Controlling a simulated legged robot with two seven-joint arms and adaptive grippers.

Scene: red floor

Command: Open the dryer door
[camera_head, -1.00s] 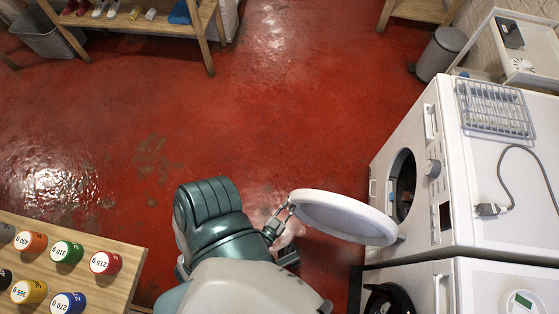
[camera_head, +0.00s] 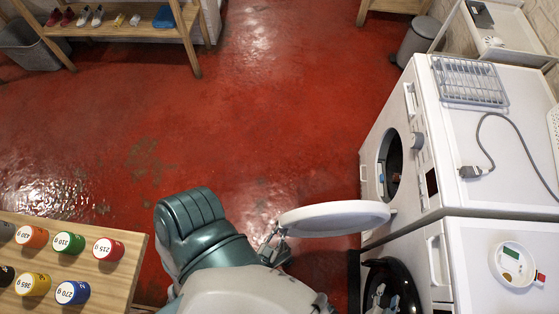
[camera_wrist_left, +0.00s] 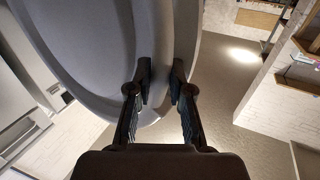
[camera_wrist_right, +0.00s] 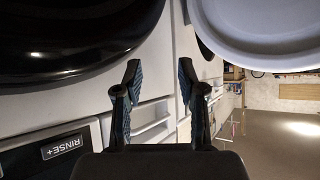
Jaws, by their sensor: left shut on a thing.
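The dryer (camera_head: 435,150) is the upper white machine at the right, with its round opening (camera_head: 388,165) uncovered. Its round white door (camera_head: 335,219) stands swung well out from the opening. My left gripper (camera_head: 272,243) is shut on the door's outer edge. In the left wrist view the fingers (camera_wrist_left: 162,85) sit on either side of the door's rim (camera_wrist_left: 105,60). In the right wrist view my right gripper (camera_wrist_right: 158,78) is open with nothing between its fingers. The door (camera_wrist_right: 265,30) shows at upper right there.
Below the dryer is another white machine with a black round door (camera_head: 372,275), which fills the upper left of the right wrist view (camera_wrist_right: 70,35). A wooden table (camera_head: 115,265) with several coloured jars stands at lower left. The red floor (camera_head: 250,110) between is clear.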

